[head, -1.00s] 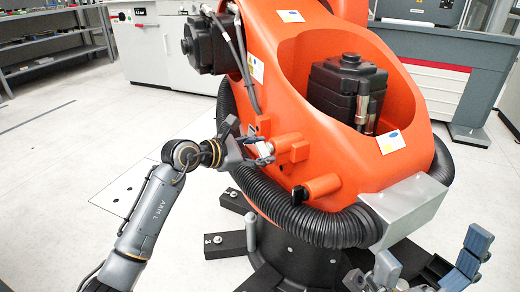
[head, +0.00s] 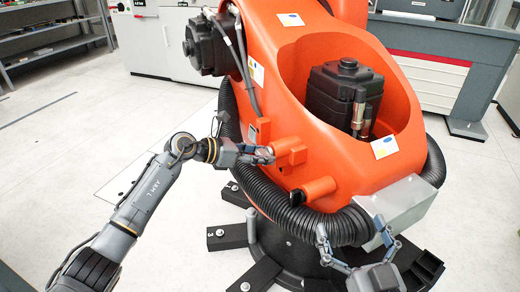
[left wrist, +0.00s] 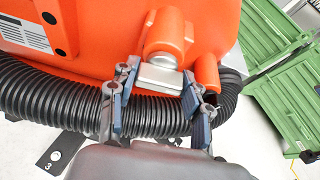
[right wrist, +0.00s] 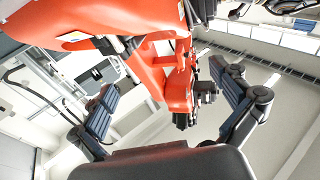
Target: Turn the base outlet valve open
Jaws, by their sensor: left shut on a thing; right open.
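An orange fitting (head: 290,150) with a pale metal end block (left wrist: 160,77) projects from the orange machine body. My left gripper (head: 266,155) is shut on this block; in the left wrist view its fingers (left wrist: 157,85) stand on either side of it. I cannot tell for sure which one is the base outlet valve. My right gripper (head: 352,230) is open and empty, in front of the metal box at the base. It also shows in the right wrist view (right wrist: 170,82).
A thick black corrugated hose (head: 240,150) wraps around the base. A metal box (head: 395,208) juts out at the right. Dark feet (head: 230,236) spread over the floor. Open pale floor lies at the left, with shelving (head: 50,40) behind.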

